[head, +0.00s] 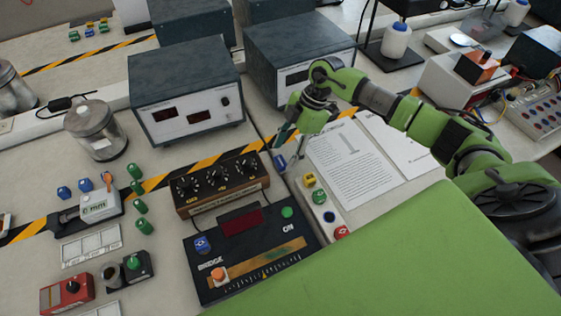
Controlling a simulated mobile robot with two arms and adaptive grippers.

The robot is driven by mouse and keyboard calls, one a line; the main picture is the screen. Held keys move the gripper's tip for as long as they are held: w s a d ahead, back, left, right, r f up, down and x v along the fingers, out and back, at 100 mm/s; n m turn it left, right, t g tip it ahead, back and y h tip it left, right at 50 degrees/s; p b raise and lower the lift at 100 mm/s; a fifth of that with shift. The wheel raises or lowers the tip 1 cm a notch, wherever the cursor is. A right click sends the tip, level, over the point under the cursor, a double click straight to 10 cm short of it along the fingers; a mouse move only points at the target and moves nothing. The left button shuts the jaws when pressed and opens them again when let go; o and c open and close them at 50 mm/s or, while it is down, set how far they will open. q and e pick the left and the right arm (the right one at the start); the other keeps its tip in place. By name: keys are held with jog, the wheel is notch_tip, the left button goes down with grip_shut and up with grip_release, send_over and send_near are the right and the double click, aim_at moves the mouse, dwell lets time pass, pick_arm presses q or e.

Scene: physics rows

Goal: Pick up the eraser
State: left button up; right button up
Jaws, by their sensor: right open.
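My right gripper (289,150) comes in from the right and points down beside the left edge of a printed sheet. Its jaws are open. A small blue piece (280,162) lies on the bench just under its fingertips, partly hidden by them. It may be the eraser, but it is too small to tell for sure. I cannot tell whether a finger touches it. My left gripper is not in view.
A black bridge instrument (250,245) and a dial box (220,187) stand left of the gripper. Grey metal-cased instruments (186,90) stand behind. Printed sheets (352,160) lie to the right. A strip with coloured buttons (324,208) lies in front.

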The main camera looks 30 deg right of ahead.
aim_at(281, 160)
jog(key=x, duration=0.3)
jog(key=shift+f, duration=0.15)
jog(key=shift+c, duration=0.4)
jog(key=c, duration=1)
